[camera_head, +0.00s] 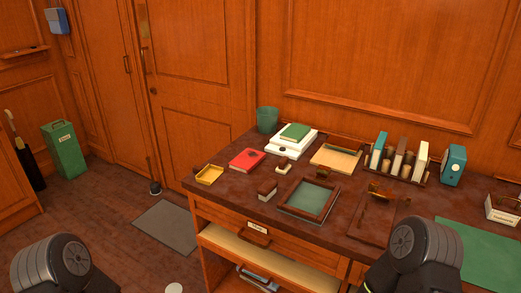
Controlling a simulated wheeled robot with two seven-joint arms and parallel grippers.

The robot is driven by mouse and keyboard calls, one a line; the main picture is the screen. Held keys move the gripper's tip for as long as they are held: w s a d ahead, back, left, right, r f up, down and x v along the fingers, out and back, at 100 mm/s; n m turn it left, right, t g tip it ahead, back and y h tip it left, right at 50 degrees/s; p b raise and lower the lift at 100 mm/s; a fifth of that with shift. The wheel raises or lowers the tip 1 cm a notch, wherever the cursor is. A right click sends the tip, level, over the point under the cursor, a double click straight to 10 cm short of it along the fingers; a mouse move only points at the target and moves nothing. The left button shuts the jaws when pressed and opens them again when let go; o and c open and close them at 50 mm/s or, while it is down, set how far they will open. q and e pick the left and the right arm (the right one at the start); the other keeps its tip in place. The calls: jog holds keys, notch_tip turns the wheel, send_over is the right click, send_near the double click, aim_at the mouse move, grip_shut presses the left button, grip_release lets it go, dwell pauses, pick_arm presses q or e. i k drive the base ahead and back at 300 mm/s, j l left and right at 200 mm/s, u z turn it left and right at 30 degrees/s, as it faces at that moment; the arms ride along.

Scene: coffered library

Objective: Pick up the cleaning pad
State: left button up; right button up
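I cannot tell for sure which thing is the cleaning pad. Dark rounded links of my two arms show at the lower left and lower right. Neither gripper shows, and nothing is seen held.
A grey mat (166,227) lies on the floor.

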aim_at(284, 167)
jog(key=i+j, duration=0.15)
jog(key=j, duration=0.2)
jog(key=i+j+z, duration=0.2)
jog(key=i+j, duration=0.15)
jog(key=j, duration=0.3)
jog(key=i+j, duration=0.15)
jog(key=j, duration=0.25)
jog(key=i+j+z, duration=0.1)
jog(key=j, duration=0.25)
jog(key=i, duration=0.05)
